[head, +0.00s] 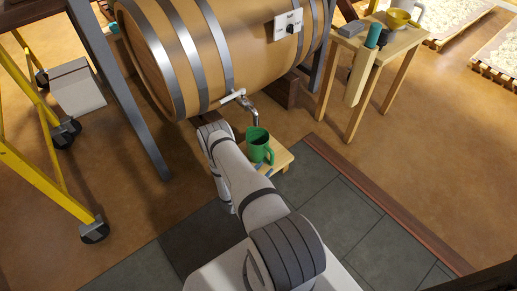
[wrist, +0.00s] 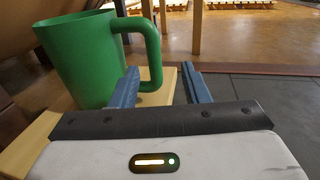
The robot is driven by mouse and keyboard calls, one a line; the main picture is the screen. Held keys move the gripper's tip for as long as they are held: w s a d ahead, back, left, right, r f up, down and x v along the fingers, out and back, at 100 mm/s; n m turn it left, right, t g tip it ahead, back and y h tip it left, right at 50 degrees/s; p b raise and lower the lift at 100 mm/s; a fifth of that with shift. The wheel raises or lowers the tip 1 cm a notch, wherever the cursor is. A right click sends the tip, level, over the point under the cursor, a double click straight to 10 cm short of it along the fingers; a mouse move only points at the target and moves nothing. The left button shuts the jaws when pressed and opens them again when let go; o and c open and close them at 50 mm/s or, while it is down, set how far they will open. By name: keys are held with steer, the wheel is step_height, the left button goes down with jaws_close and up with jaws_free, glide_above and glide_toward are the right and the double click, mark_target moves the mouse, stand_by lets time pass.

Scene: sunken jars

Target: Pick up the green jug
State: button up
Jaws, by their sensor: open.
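The green jug (head: 256,146) stands upright on a small wooden stool (head: 283,160) under the barrel's tap. In the wrist view the jug (wrist: 75,60) is at the left, its handle (wrist: 153,48) facing right. My gripper (wrist: 160,82) is open, with two blue fingers pointing toward the jug's handle side. The lower part of the handle appears in the gap between the fingers, nearer the left finger. I cannot tell whether a finger touches it. In the head view my arm partly hides the stool and gripper.
A large wooden barrel (head: 180,50) lies behind the jug, and its metal tap (head: 240,98) hangs just above the jug.

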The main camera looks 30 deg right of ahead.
mark_target(271, 161)
steer(key=x, duration=0.2)
steer(key=b+x, duration=0.1)
steer(key=x, duration=0.1)
steer(key=f+b+x, duration=0.1)
steer(key=x, duration=0.1)
steer(key=shift+w+d, duration=0.15)
steer(key=shift+w, duration=0.2)
steer(key=shift+w+d+r, duration=0.15)
steer(key=shift+w+d, duration=0.05)
steer(key=shift+d, duration=0.25)
steer(key=shift+c, duration=0.5)
jaws_close()
